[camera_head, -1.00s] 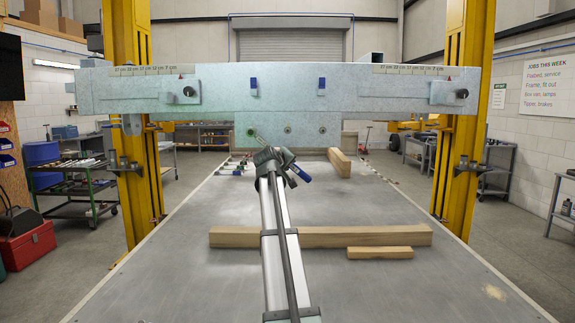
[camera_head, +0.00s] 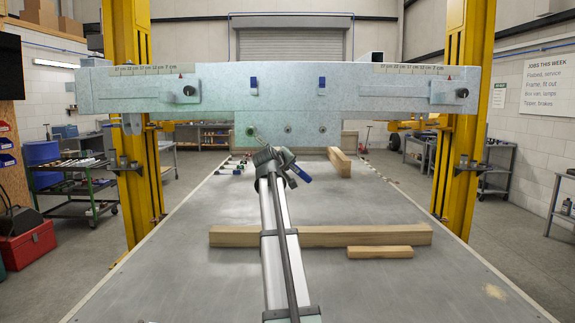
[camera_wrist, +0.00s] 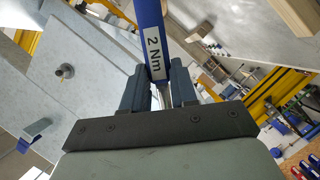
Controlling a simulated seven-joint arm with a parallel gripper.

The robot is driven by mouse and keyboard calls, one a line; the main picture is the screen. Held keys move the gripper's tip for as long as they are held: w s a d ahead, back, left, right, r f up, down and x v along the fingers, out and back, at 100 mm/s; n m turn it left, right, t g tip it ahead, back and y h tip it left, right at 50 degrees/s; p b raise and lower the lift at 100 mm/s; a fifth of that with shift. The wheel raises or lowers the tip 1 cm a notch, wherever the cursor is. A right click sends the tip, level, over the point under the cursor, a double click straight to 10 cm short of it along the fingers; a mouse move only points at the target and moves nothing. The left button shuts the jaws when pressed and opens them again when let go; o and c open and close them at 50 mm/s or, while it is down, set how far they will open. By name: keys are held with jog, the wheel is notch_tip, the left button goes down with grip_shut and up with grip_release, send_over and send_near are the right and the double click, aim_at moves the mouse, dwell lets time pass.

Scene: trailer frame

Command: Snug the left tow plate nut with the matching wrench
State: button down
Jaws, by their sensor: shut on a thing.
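My gripper (camera_wrist: 160,92) is shut on a blue-handled wrench (camera_wrist: 152,22) marked "2 Nm" in the wrist view. The handle runs up between both fingers and its far end leaves the picture. In the head view my gripper (camera_head: 264,154) is just below the tow plate (camera_head: 270,118), the lower middle part of the pale beam. The left nut (camera_head: 250,131) is a small dark spot with a greenish tint at the plate's left. The wrench's thin head end reaches up toward it; I cannot tell whether it is seated on it.
Two other fastener spots sit to the right on the plate. Blue clips (camera_head: 253,86) and end studs (camera_head: 189,91) are on the beam (camera_head: 345,80). Wooden blocks (camera_head: 350,236) lie on the bench (camera_head: 400,282). Several tools (camera_head: 238,166) lie behind the gripper. Yellow posts (camera_head: 462,130) flank the bench.

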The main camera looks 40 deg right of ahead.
jog(key=shift+s+a, duration=0.25)
jog(key=shift+a, duration=0.05)
jog(key=shift+s+a, duration=1.35)
jog(key=c, duration=1.4)
grip_release()
grip_shut()
jog(key=shift+d, duration=0.1)
